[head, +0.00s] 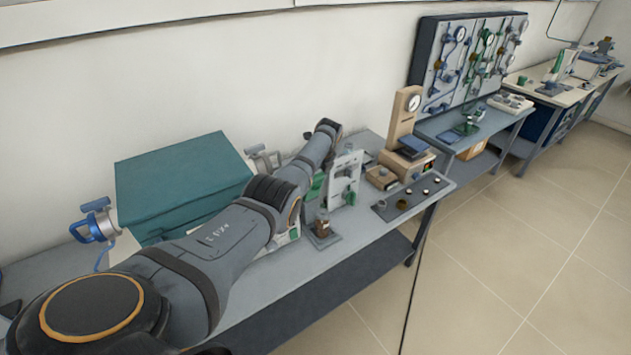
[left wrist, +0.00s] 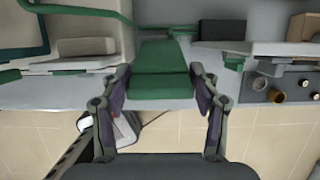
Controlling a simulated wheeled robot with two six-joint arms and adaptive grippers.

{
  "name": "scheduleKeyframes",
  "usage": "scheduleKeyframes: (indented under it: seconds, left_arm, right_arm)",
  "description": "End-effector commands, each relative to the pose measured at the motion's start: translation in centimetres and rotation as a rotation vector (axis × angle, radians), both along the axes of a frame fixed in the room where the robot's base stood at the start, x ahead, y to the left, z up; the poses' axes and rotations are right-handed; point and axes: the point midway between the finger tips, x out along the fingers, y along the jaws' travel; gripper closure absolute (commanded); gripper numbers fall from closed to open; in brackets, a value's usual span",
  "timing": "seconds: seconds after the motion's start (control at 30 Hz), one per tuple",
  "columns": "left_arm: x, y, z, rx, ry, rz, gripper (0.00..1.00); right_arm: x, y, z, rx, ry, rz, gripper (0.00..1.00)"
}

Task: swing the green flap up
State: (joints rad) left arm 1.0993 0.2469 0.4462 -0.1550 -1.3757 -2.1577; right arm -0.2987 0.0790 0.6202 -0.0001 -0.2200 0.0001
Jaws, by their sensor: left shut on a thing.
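The green flap (left wrist: 161,72) is in the middle of the left wrist view, a flat green panel with a crease across it. My left gripper (left wrist: 160,78) has one finger on each side of the flap and is shut on it. In the head view my left arm reaches in from the lower left over the bench, and it hides the flap or most of it. I cannot tell the flap's exact angle. My right gripper is in neither view.
A large teal box (head: 180,180) stands on the bench behind my arm. A dark strip with knobs (head: 412,197) lies near the front edge.

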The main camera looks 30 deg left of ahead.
Motion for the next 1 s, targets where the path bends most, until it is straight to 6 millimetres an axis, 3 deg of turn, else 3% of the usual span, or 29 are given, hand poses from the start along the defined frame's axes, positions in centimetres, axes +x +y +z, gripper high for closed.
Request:
scheduleKeyframes:
  seconds: [0.7,0.73,0.87,1.0]
  left_arm:
    - [0.36,1.0,0.76,0.019,-0.013,0.001,0.95]
    - [0.37,1.0,0.77,0.018,-0.014,0.001,0.34]
    - [0.31,0.87,0.64,0.015,-0.01,0.001,0.17]
    - [0.26,0.76,0.53,0.013,-0.008,0.0,0.15]
  right_arm:
    - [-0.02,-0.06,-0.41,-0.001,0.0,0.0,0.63]
    - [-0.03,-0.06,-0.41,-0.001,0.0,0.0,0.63]
    - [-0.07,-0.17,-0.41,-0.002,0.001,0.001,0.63]
    - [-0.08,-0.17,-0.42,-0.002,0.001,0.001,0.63]
